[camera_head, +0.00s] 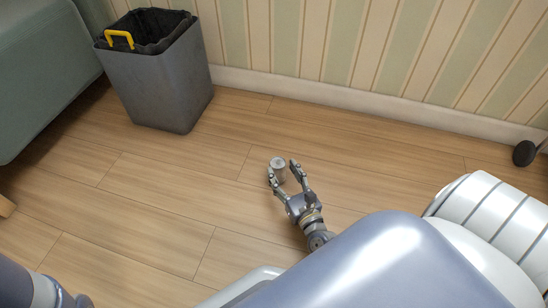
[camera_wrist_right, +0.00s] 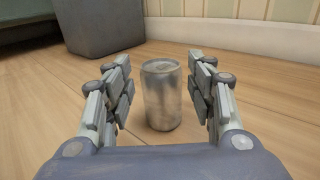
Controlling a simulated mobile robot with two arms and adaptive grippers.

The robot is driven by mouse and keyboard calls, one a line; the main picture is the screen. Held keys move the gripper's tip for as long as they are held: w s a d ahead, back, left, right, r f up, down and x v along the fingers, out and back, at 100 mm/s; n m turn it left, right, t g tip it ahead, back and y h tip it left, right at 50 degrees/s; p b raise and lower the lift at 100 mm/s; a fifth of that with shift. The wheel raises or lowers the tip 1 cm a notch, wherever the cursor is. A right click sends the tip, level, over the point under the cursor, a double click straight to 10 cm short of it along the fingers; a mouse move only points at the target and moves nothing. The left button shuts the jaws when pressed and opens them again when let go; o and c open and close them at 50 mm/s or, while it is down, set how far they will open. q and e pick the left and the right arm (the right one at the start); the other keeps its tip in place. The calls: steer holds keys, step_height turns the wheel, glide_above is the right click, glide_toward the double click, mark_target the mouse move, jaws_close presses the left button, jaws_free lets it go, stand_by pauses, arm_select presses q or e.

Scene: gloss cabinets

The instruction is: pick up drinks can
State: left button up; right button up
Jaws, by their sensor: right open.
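A silver drinks can (camera_head: 278,165) stands upright on the wooden floor. My right gripper (camera_head: 281,172) is low over the floor with its fingers open on either side of the can. In the right wrist view the can (camera_wrist_right: 162,95) stands between the two open fingers of the gripper (camera_wrist_right: 161,92). Small gaps show between the can and the fingers on both sides there. My left gripper is not in view; only a part of my left arm shows at the lower left of the head view.
A grey bin (camera_head: 160,75) with a black liner and a yellow handle stands against the striped wall (camera_head: 330,40). A green-grey piece of furniture (camera_head: 45,75) is at the upper left. A dark round object (camera_head: 523,153) lies by the skirting board at right. The floor around the can is clear.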

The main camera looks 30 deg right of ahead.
mark_target(281, 169)
steer(key=w, duration=0.1)
steer(key=w+b, duration=0.1)
steer(key=w, duration=0.1)
steer(key=shift+w+d, duration=0.35)
steer(key=shift+w, duration=0.05)
steer(key=w, duration=0.1)
steer(key=w+b, duration=0.2)
steer(key=shift+w+d+f, duration=0.15)
steer(key=shift+w+d, duration=0.15)
steer(key=shift+w+d+b, duration=0.1)
steer(key=shift+w+b, duration=0.2)
steer(key=shift+w, duration=0.3)
steer(key=c, duration=0.8)
